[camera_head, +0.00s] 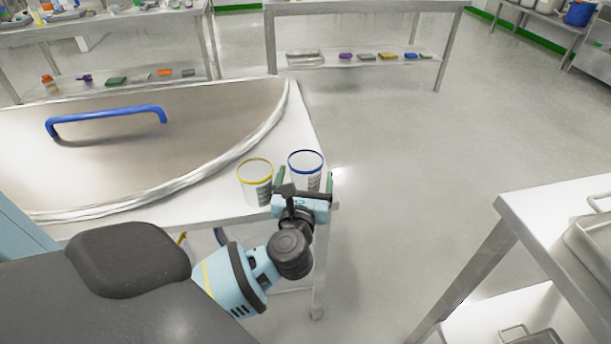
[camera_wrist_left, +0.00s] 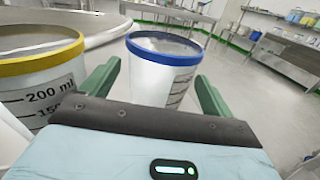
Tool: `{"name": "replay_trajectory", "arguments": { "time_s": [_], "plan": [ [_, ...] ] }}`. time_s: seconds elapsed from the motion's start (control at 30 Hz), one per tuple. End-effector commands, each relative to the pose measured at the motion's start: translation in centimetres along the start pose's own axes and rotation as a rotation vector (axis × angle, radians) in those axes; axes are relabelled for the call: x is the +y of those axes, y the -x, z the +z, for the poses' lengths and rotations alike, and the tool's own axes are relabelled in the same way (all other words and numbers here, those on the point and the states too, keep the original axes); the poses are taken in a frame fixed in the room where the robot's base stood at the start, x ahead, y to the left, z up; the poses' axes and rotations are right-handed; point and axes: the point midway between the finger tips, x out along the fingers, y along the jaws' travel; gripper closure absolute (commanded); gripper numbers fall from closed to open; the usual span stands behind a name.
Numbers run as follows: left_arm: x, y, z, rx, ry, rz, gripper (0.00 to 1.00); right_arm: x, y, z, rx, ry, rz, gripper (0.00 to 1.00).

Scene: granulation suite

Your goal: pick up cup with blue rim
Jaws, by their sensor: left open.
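The cup with the blue rim (camera_head: 306,168) stands upright near the right corner of the white table. It also shows in the left wrist view (camera_wrist_left: 163,72), between the two green fingers, with grey graduation marks on its side. My left gripper (camera_head: 305,180) is open, with one finger on each side of this cup; I cannot tell whether either finger touches it. A similar cup with a yellow rim (camera_head: 255,178) stands just left of it, and in the left wrist view (camera_wrist_left: 40,75) it sits just outside the left finger. My right gripper is not in view.
A large steel lid (camera_head: 190,135) with a blue handle (camera_head: 107,118) covers much of the table on the left. A steel table (camera_head: 540,215) with trays stands at the right. Shelves with small items stand at the back. The floor between is clear.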

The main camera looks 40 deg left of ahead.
Motion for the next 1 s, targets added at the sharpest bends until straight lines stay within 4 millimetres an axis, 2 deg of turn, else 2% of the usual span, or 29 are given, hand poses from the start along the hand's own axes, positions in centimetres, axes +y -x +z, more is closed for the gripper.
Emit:
{"name": "replay_trajectory", "arguments": {
  "time_s": [0.03, 0.2, 0.53, 0.87, 0.9, 1.0],
  "plan": [
    [0.1, -0.9, 0.1, -0.003, -0.004, 0.001, 0.13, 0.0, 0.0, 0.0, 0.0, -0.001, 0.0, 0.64],
    [0.1, -2.8, -0.1, -0.001, -0.003, 0.0, 0.13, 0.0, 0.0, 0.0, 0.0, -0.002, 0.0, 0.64],
    [0.1, -3.3, -0.1, 0.001, 0.0, 0.0, 0.14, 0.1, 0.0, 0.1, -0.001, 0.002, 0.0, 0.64],
    [0.1, -3.3, -0.1, 0.0, 0.0, 0.0, 0.57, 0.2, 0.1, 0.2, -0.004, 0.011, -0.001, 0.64],
    [0.1, -3.3, -0.1, 0.0, 0.0, 0.0, 0.61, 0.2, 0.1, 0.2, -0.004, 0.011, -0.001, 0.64],
    [0.1, -3.3, -0.1, 0.0, 0.0, 0.0, 0.61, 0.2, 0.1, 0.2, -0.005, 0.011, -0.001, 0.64]
  ]
}}
